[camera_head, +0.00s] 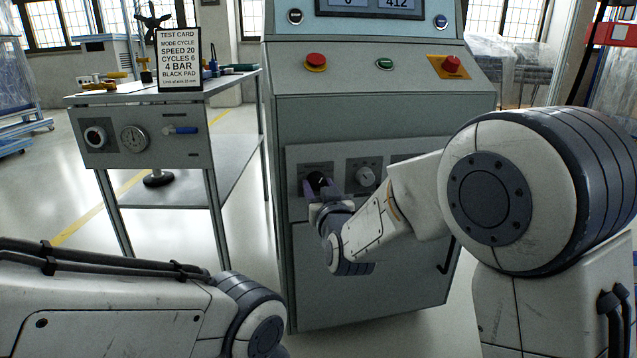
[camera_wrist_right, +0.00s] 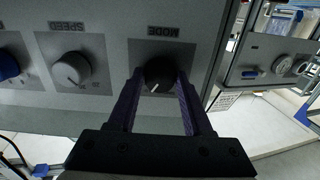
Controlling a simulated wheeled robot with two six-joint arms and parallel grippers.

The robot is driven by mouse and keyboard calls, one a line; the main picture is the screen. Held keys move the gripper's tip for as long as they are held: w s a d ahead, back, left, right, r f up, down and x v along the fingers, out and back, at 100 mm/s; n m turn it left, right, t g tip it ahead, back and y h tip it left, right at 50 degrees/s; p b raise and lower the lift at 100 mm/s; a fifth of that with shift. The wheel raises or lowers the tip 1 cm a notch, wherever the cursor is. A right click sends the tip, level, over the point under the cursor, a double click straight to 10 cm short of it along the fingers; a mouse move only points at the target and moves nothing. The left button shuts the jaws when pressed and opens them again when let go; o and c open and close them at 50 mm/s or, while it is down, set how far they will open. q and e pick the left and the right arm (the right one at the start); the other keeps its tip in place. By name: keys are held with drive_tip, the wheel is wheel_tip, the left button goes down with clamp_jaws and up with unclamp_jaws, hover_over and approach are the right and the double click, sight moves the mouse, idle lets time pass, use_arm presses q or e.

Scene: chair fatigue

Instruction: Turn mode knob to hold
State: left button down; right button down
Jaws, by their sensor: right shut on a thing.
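The black mode knob (camera_wrist_right: 160,74) sits on the grey panel below the word MODE, which shows upside down in the right wrist view. My right gripper (camera_wrist_right: 158,88) has a finger on each side of it and is shut on it. A white mark on the knob points toward the lower left in that view. In the head view my right gripper (camera_head: 320,190) reaches the left knob of the cabinet panel (camera_head: 295,168) and partly hides the knob. My left arm lies low at the left; its gripper is not in view.
The grey speed knob (camera_head: 365,176) is just right of my right gripper. A side table (camera_head: 235,88) with a test card (camera_head: 179,60) stands at left.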

drive_tip(key=shift+n+p, duration=0.4)
drive_tip(key=shift+n, duration=0.6)
drive_tip(key=shift+c, duration=1.6)
unclamp_jaws()
drive_tip(key=shift+s, duration=0.1)
drive_tip(key=shift+s+d+r, duration=0.1)
drive_tip(key=shift+s, duration=0.2)
drive_tip(key=p+v, duration=0.3)
drive_tip(key=v, duration=0.6)
drive_tip(key=shift+s, duration=0.35)
